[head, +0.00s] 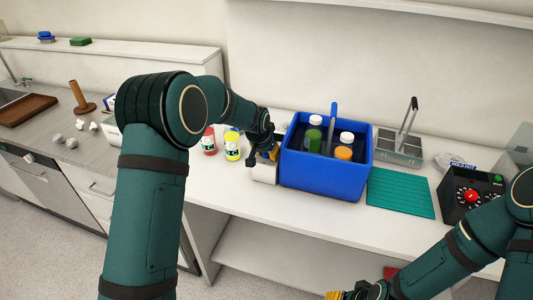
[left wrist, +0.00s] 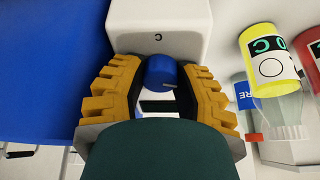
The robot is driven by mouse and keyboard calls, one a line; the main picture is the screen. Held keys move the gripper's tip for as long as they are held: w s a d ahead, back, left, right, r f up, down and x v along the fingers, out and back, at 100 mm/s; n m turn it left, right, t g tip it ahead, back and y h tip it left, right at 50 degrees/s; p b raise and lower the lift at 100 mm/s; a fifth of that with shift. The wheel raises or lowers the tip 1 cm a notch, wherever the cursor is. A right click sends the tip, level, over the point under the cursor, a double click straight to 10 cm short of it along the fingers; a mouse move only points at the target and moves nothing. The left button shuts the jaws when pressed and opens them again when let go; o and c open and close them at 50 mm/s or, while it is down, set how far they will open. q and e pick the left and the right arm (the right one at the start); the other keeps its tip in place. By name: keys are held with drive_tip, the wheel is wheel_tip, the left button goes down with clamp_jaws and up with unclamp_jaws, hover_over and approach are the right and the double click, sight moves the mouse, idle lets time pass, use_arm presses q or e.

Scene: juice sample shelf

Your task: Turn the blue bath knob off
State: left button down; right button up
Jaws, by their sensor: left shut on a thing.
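The blue knob (left wrist: 161,71) sits on the front of a white control box (left wrist: 160,22) marked with a letter C. My left gripper (left wrist: 160,78) has its yellow fingers on both sides of the knob and is shut on it. A dark mark shows on the knob's face. In the head view the white box (head: 264,174) stands against the left side of the blue bath (head: 325,178), and my left gripper (head: 268,154) hides the knob. My right gripper (head: 345,294) is low at the bottom edge, partly cut off.
Capped bottles stand in the blue bath. A red bottle (head: 209,141) and a yellow bottle (head: 232,145) stand left of the box. A green mat (head: 400,193), a metal basket (head: 399,148) and a black device with a red knob (head: 470,197) lie to the right.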

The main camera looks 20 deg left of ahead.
idle(0.3)
use_arm(q)
drive_tip(key=c, duration=0.9)
unclamp_jaws()
drive_tip(key=shift+o, duration=0.2)
drive_tip(key=m+p, duration=0.1)
drive_tip(key=m, duration=0.1)
drive_tip(key=shift+m+h, duration=0.3)
drive_tip(key=shift+m, duration=0.1)
drive_tip(key=m+p, duration=0.2)
drive_tip(key=m, duration=0.1)
drive_tip(key=shift+r+g, duration=0.1)
drive_tip(key=shift+g, duration=0.2)
drive_tip(key=v, duration=1.3)
drive_tip(key=shift+a+r, duration=0.25)
drive_tip(key=shift+a, duration=0.05)
drive_tip(key=shift+s, duration=0.1)
